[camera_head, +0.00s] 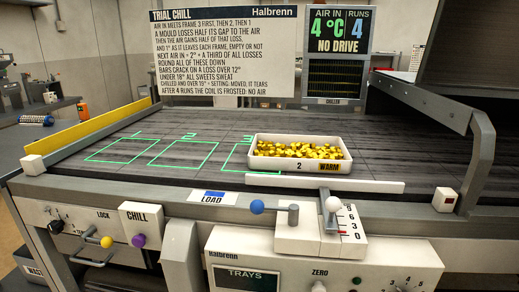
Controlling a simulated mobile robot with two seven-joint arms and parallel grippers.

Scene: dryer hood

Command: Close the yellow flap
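The yellow flap (88,126) is a long, narrow yellow strip along the far left edge of the dark ribbed bed (190,125). It runs from a white block (33,165) at the near left toward the back, by the sign. It looks raised on edge, but I cannot tell whether it is open or closed. Neither of my grippers is in view, and nothing of mine touches the flap.
The front panel has a yellow-knobbed lever (107,241) by LOCK, a purple CHILL button (139,240) and sliders. The bed's left part is clear.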

